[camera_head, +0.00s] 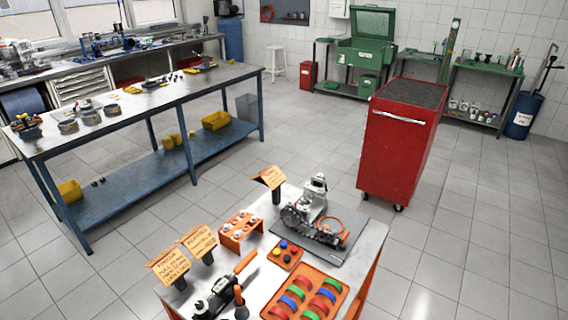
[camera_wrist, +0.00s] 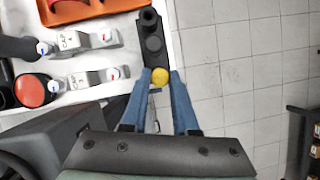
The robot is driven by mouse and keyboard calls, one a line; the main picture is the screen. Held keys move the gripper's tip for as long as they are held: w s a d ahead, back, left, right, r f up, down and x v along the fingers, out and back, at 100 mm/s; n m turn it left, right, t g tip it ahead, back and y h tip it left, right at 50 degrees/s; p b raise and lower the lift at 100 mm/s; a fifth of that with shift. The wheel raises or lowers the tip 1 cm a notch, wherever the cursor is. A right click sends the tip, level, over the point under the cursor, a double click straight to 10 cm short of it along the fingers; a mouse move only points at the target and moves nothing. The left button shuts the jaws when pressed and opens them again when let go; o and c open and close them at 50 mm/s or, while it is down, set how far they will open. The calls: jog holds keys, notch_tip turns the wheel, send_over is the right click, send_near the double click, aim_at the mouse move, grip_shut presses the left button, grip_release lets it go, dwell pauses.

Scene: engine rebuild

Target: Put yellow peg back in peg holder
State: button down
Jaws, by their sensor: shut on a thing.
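In the wrist view, the round yellow top of the yellow peg (camera_wrist: 160,77) shows between the tips of my gripper (camera_wrist: 160,80). My gripper's two blue fingers are shut on it. Just beyond lies a narrow dark block (camera_wrist: 153,60) with two round dark features in a row, which looks like the peg holder. The yellow peg is at the block's near end; I cannot tell whether it is in a hole or above it. The peg's lower part is hidden. My gripper does not show in the head view.
In the wrist view, metal and red-capped parts lie on the white tabletop (camera_wrist: 110,85) to the left; tiled floor (camera_wrist: 240,50) is to the right. The head view shows the near table with an orange tray of coloured rings (camera_head: 340,290), an engine assembly (camera_head: 312,212) and a red cabinet (camera_head: 395,150) beyond.

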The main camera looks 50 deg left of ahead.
jog(key=shift+f+b, duration=0.4)
jog(key=shift+f, duration=0.25)
jog(key=c, duration=0.9)
grip_release()
jog(key=shift+r, duration=0.2)
jog(key=shift+r+p, duration=0.35)
jog(key=shift+p, duration=0.3)
jog(key=shift+r+p, duration=1)
jog(key=shift+p, duration=0.15)
jog(key=o, duration=0.5)
jog(key=shift+o, duration=0.2)
